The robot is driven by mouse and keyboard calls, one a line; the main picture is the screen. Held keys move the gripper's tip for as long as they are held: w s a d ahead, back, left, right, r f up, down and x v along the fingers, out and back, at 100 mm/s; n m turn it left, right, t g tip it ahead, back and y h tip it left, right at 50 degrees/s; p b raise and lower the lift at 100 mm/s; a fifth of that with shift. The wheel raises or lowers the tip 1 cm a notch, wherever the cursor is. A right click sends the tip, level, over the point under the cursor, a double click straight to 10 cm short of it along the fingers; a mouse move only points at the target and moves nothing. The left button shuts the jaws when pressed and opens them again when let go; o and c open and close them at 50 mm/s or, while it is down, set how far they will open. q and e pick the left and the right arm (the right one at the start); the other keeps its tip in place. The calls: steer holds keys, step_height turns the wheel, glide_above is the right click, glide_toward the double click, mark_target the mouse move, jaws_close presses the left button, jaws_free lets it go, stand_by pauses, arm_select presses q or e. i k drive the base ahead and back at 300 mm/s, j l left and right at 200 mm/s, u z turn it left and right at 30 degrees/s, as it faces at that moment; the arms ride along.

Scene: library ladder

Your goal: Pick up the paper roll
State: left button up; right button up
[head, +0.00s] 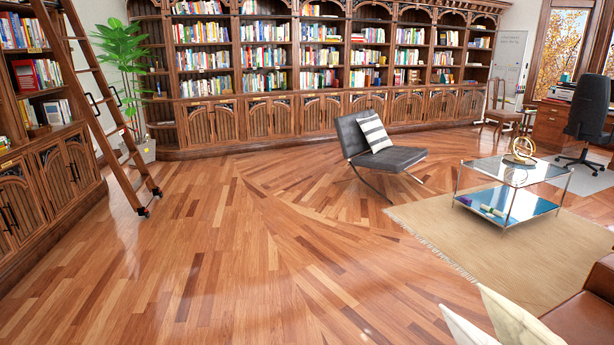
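A small pale roll-like item (497,212) lies on the lower blue-tinted shelf of the glass side table (515,172). It may be the paper roll, but it is too small to tell. Another small light item (486,208) lies just left of it, and a small purple item (466,200) is near the shelf's left corner. The table stands on the rug at the right, well away from me. Neither of my grippers is in view.
A black lounge chair (360,140) with a striped cushion stands left of the table. A beige rug (440,225) lies under the table. A brown leather sofa (585,315) is at the lower right. A ladder (108,110) leans at the left bookcase. Wooden floor (230,260) is clear ahead.

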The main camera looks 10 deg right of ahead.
mark_target(489, 209)
steer(key=i+j+u, duration=0.1)
steer(key=i, duration=0.85)
steer(key=i+j+u, duration=0.1)
steer(key=i+j, duration=0.15)
steer(key=i, duration=0.75)
steer(key=i+l+z, duration=0.15)
steer(key=i+z, duration=0.55)
steer(key=z, duration=0.15)
steer(key=i+z, duration=0.45)
steer(key=i+j+z, duration=0.2)
steer(key=z, duration=0.2)
steer(key=i+l+z, duration=0.2)
steer(key=i+z, duration=0.3)
steer(key=i, duration=0.25)
steer(key=i+j+z, duration=0.1)
steer(key=i+z, duration=0.4)
steer(key=i, duration=0.2)
